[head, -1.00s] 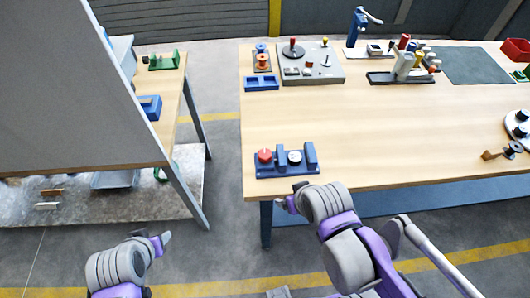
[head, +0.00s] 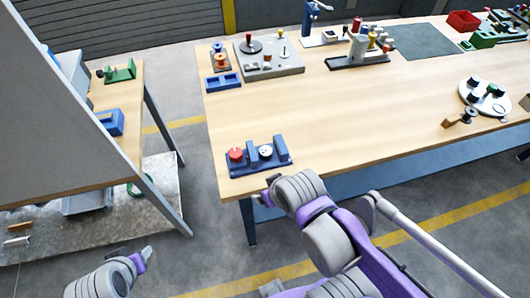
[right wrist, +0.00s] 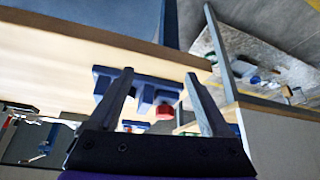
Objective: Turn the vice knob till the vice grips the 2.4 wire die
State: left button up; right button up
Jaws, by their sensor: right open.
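The blue vice (head: 280,159) sits at the near left corner of the wooden table. Its red knob (head: 236,154) is at the left end. The round, pale-faced wire die (head: 265,151) sits between the blue blocks; I cannot tell if they touch it. My right gripper (head: 264,190) is just off the table's near edge, in front of the vice and apart from it. In the right wrist view its fingers (right wrist: 158,75) are spread and empty, with the vice (right wrist: 147,93) and red knob (right wrist: 165,112) beyond them. My left gripper (head: 146,254) is low at left over the floor, its opening unclear.
A blue tray (head: 223,82) and a grey fixture board (head: 268,60) stand farther back on the table. A white round stand (head: 484,97) is at the right. The tabletop between is clear. A grey panel (head: 60,110) and side bench stand at left across a floor gap.

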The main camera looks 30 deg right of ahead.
dwell(0.4)
notch_tip(320, 180, up, 11)
jog(key=n+g+b, duration=0.5)
jog(key=n+b, duration=0.1)
jog(key=n, duration=1.4)
send_over(235, 153)
jog(key=shift+n+g, duration=0.3)
notch_tip(235, 153, down, 11)
jog(key=shift+r, duration=0.1)
pick_arm(q)
notch_tip(235, 153, down, 8)
jog(key=s, duration=0.2)
jog(key=shift+s+f+g, duration=0.2)
jog(key=shift+s+g, duration=0.1)
pick_arm(e)
grip_shut()
